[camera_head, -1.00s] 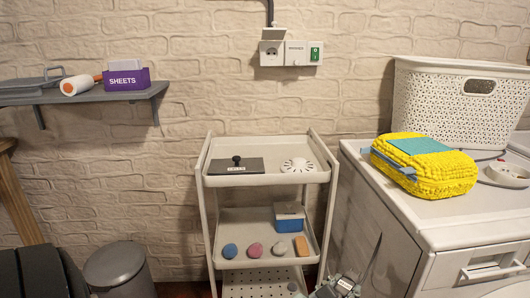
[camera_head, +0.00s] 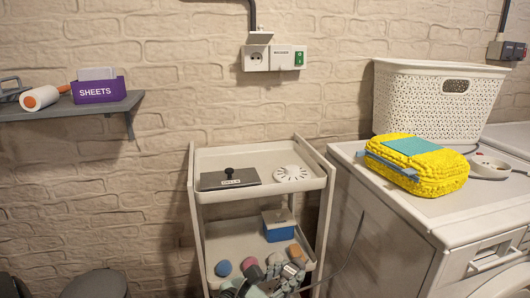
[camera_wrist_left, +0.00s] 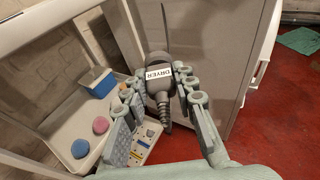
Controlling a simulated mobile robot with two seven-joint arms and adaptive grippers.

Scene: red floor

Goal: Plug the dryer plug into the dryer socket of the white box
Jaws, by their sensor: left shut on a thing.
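My left gripper (camera_head: 276,278) is at the bottom of the head view, in front of the cart's lower shelf. In the left wrist view the gripper (camera_wrist_left: 158,82) is shut on the dark grey dryer plug (camera_wrist_left: 158,58), which has a white DRYER label and a ribbed cord sleeve. The plug's prongs are not clear. The white box (camera_head: 283,57) is on the brick wall above the cart. It has a round socket (camera_head: 255,55) under a raised lid at left, and a green switch at right. Its printed label is too small to read surely. My right gripper is not in view.
The white cart (camera_head: 206,158) holds a grey lidded item and a white disc on top, and a blue box (camera_head: 278,226) and several stones lower down. A white machine (camera_head: 343,157) at right bears a yellow towel (camera_head: 430,172) and a basket (camera_head: 432,105). A cord hangs between cart and machine.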

